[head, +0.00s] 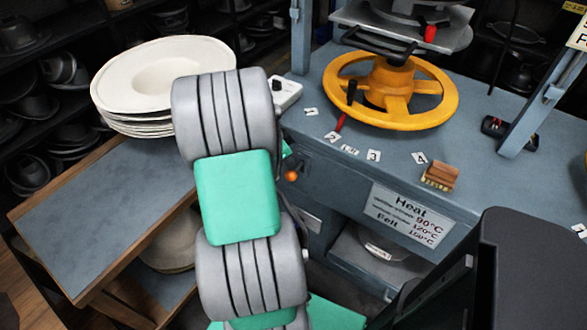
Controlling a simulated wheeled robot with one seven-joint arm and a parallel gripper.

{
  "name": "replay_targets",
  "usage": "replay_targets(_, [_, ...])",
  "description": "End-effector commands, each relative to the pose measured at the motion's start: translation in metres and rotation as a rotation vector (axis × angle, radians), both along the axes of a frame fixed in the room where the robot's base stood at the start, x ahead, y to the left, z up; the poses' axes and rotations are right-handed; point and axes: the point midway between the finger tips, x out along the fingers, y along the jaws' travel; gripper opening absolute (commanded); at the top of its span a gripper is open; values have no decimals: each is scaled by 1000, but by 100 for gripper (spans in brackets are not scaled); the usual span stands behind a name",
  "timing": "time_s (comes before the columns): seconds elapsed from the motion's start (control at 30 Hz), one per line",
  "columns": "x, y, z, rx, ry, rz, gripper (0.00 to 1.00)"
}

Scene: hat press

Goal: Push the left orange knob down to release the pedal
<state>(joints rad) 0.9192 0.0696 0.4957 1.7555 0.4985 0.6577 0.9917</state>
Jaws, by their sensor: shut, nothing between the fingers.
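One small orange knob (291,176) shows on the front of the blue-grey press bench, just right of my arm. Part of what surrounds it is hidden by my grey and teal arm links, which fill the middle of the picture. I see no second orange knob. The pedal is not visible; the low area in front of the bench is covered by my arm. My gripper is not visible, so its distance to the knob cannot be told.
The press bench (460,160) carries a yellow handwheel (440,92), a red-handled lever (340,121), number cards and a wooden brush (441,175). Left stands a wooden cart (95,205) with stacked cream hats (165,72). Shelves of dark hat forms line the back.

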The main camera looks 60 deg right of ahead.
Motion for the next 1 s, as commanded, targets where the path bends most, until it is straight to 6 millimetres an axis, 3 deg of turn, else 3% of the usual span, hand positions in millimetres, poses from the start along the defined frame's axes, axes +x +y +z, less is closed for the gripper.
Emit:
replay_targets(0.33, [0, 0, -2, 0, 0, 0, 0])
replay_targets(1.0, [0, 0, -29, 1, 1, 0, 0])
